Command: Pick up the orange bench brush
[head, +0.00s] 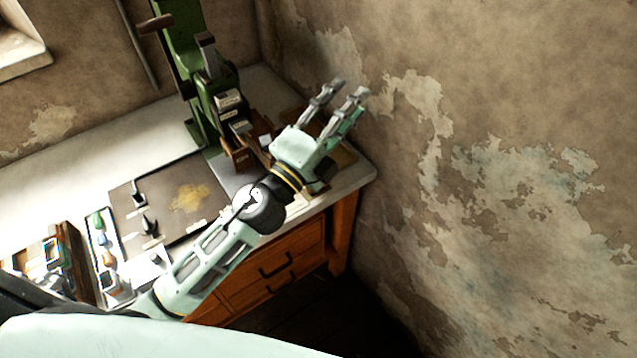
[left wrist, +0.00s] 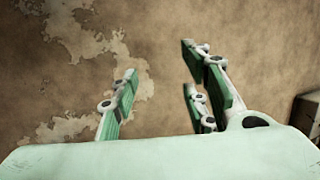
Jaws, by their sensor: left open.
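I cannot make out the orange bench brush in either view. My left gripper (head: 345,97) is open and empty. It is raised above the right end of the bench, with its fingers pointing up and to the right towards the wall. The left wrist view shows its spread fingers (left wrist: 160,95) against the bare wall, with nothing between them. The left hand and forearm cover part of the bench's right end and front edge, so what lies behind them is hidden. My right gripper is not in view.
A green press (head: 205,100) stands at the back of the bench (head: 75,165). A dark mat (head: 170,185) with small tools lies at its middle. A tray (head: 103,250) of small items and a wooden rack (head: 70,260) stand at the left. The peeling wall (head: 500,180) closes the right side.

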